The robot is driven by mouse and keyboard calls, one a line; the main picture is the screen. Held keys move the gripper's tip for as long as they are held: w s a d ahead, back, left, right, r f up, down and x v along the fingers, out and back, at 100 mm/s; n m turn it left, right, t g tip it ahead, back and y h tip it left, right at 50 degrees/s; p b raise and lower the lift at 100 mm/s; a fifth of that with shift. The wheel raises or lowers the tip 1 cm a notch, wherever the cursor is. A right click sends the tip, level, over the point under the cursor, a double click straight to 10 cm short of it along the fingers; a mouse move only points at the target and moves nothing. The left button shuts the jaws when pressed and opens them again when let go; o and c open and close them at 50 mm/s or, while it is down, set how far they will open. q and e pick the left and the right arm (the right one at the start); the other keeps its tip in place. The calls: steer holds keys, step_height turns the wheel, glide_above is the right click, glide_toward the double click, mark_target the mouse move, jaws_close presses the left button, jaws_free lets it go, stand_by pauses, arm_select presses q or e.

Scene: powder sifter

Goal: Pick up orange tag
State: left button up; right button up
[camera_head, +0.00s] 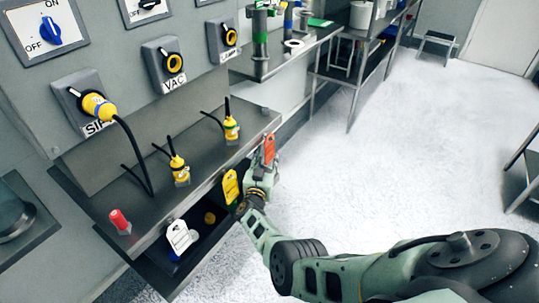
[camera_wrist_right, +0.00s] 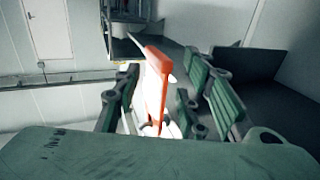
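The orange tag (camera_head: 268,149) stands at the far right end of the shelf's front edge in the head view. My right gripper (camera_head: 262,172) is right at it, partly hiding its lower part. In the right wrist view the orange tag (camera_wrist_right: 156,82) stands upright between the two green fingers of my right gripper (camera_wrist_right: 160,100). The fingers look spread, with a gap between the tag and the right-hand finger. White parts show low around the tag. My left gripper is in neither view.
The switch panel (camera_head: 110,55) rises behind. Open floor (camera_head: 400,150) lies right.

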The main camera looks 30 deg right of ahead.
steer(key=shift+r, duration=0.1)
steer(key=shift+c, duration=1.2)
jaws_close()
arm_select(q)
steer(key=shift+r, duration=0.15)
